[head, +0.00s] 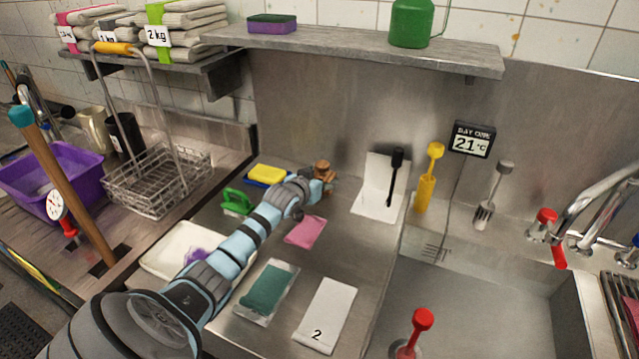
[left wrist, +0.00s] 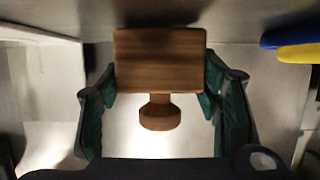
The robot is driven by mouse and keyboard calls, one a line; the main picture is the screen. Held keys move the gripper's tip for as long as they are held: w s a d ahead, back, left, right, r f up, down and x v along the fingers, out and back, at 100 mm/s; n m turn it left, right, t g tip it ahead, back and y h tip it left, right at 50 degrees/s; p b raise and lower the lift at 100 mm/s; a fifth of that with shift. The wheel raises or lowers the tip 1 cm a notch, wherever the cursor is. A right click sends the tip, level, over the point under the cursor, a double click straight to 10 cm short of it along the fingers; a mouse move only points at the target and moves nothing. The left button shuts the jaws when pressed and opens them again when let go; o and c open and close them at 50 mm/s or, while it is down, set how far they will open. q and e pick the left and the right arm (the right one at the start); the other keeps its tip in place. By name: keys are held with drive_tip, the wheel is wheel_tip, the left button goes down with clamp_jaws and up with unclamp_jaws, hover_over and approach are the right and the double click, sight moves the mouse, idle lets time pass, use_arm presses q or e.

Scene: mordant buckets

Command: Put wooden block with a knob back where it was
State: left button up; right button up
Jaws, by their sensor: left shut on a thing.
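The wooden block with a knob (left wrist: 158,62) is between the fingers of my left gripper (left wrist: 160,95) in the left wrist view, its knob towards the camera. The fingers press on its two sides. In the head view the block (head: 323,167) shows as a small brown shape at the end of my left arm, near the back of the steel counter (head: 265,215), close to the back wall. The left gripper (head: 322,184) is partly hidden there by its own arm. I cannot tell whether the block touches the counter. My right gripper is not in view.
Yellow and blue sponges (head: 268,175) and a green brush (head: 237,201) lie left of the gripper. A pink cloth (head: 306,231) lies in front. A shelf (head: 370,48) overhangs behind.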

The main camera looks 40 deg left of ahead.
use_arm(q)
drive_tip(key=shift+f, duration=0.25)
drive_tip(key=o, duration=1.3)
drive_tip(key=shift+c, duration=0.2)
drive_tip(key=shift+r, duration=0.1)
drive_tip(key=shift+s+r, duration=0.15)
drive_tip(key=p+v, duration=0.4)
drive_tip(key=v, duration=0.7)
drive_tip(key=shift+s+r, duration=0.1)
drive_tip(key=shift+s, duration=0.05)
drive_tip(key=shift+s+d+r, duration=0.1)
drive_tip(key=shift+s, duration=0.15)
